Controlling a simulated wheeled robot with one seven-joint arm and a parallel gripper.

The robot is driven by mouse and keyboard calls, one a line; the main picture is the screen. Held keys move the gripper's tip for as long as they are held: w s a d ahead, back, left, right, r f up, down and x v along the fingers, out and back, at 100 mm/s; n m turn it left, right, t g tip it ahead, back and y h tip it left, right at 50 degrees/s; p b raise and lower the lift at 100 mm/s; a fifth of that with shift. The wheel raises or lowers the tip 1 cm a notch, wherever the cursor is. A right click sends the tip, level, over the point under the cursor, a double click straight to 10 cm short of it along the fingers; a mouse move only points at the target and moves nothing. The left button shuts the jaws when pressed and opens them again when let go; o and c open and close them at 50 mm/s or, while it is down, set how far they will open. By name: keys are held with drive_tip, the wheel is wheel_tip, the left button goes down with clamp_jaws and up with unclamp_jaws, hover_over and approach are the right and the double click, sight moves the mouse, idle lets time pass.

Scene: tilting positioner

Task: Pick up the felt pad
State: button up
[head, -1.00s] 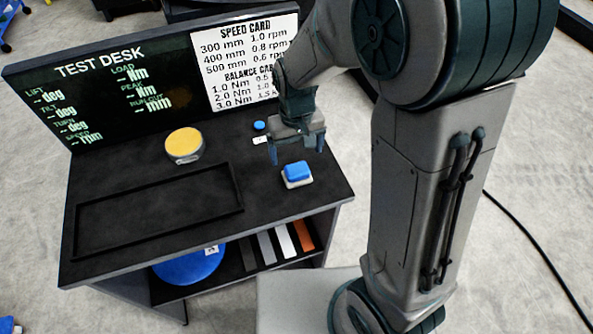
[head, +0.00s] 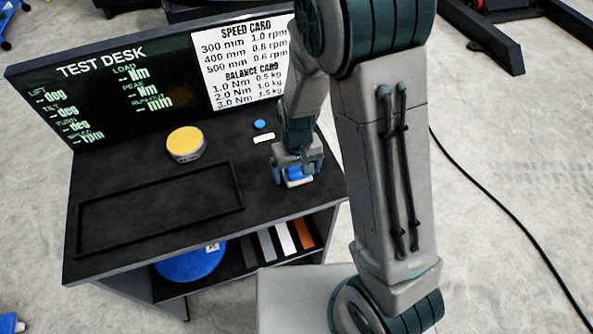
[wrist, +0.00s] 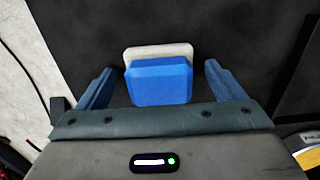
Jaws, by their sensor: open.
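The felt pad looks like a blue block on a pale, whitish base. In the wrist view, the blue block (wrist: 160,82) and its pale base (wrist: 158,52) lie between the two blue fingers of my gripper (wrist: 160,85), with a gap on each side. In the head view, my gripper (head: 298,175) is low over the desk's right part, its fingers on either side of the blue-and-white pad (head: 298,182). The gripper is open. My gripper partly hides the pad in the head view. I cannot tell whether the fingertips touch the desk.
The dark desk (head: 150,185) has a raised-rim rectangular tray area (head: 240,195) at left. A yellow-topped round thing (head: 186,143), a small blue button (head: 260,124) and a white label (head: 264,138) sit behind. A shelf below holds a blue disc (head: 190,266) and several coloured strips.

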drive_tip(key=c, duration=1.1)
drive_tip(key=shift+r, duration=0.15)
drive_tip(key=shift+r, duration=0.55)
drive_tip(key=r, duration=0.1)
drive_tip(key=d+r+b, duration=0.1)
drive_tip(key=r, duration=0.1)
drive_tip(key=shift+w+r, duration=0.1)
drive_tip(key=shift+r, duration=0.05)
drive_tip(key=d+r, duration=0.2)
drive_tip(key=d, duration=0.1)
drive_tip(key=d+r+b, duration=0.1)
drive_tip(key=d+r, duration=0.1)
drive_tip(key=d, duration=0.2)
drive_tip(key=d+r, duration=0.2)
drive_tip(key=d, duration=0.1)
drive_tip(key=shift+w+d+r+b, duration=0.2)
drive_tip(key=shift+w+d+b, duration=0.1)
drive_tip(key=shift+d, duration=0.05)
